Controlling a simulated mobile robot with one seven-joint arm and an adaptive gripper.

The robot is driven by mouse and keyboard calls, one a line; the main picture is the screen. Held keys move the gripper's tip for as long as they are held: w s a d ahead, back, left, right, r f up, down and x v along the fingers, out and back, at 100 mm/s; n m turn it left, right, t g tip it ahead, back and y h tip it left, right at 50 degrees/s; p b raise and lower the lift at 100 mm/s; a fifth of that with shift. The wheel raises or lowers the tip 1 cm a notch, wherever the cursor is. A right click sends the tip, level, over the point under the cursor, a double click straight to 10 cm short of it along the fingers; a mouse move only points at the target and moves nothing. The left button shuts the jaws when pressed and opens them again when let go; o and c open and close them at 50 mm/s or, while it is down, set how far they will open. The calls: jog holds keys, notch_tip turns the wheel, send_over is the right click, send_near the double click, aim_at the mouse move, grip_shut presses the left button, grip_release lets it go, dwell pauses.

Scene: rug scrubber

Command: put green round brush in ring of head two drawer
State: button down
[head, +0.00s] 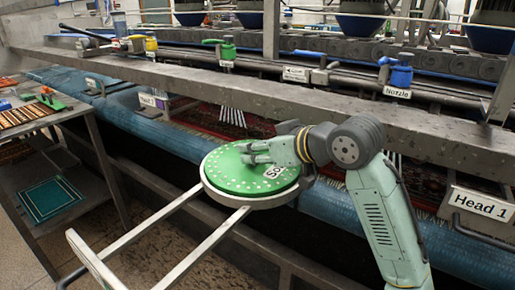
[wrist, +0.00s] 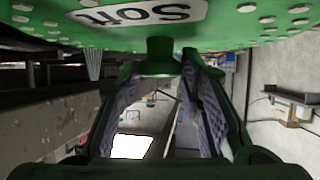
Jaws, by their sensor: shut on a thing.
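The green round brush (head: 235,178) is a flat disc with pale dots and a white "Soft" label. It lies level over the pale metal ring (head: 207,193) of a pulled-out drawer, its edge lined up with the ring. I cannot tell whether it rests fully in the ring. My gripper (head: 252,153) reaches in from the right and is shut on the brush's central knob. In the wrist view, the brush (wrist: 240,22) fills the top, and its green knob (wrist: 160,52) sits between the fingers.
Two rails run from the ring to the drawer's front handle (head: 93,262). A "Head 1" drawer (head: 478,205) is at right. A blue padded roller (head: 170,128) and a grey beam (head: 240,97) run behind. A metal side table (head: 50,120) stands at left. Floor is open at the front left.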

jog(key=c, duration=1.1)
grip_release()
jog(key=shift+r, duration=0.15)
jog(key=shift+s+d, duration=0.25)
jog(key=b+v, duration=0.2)
jog(key=v, duration=0.9)
jog(key=shift+s+r+b, duration=0.15)
jog(key=shift+s+b, duration=0.05)
jog(key=shift+b, duration=0.1)
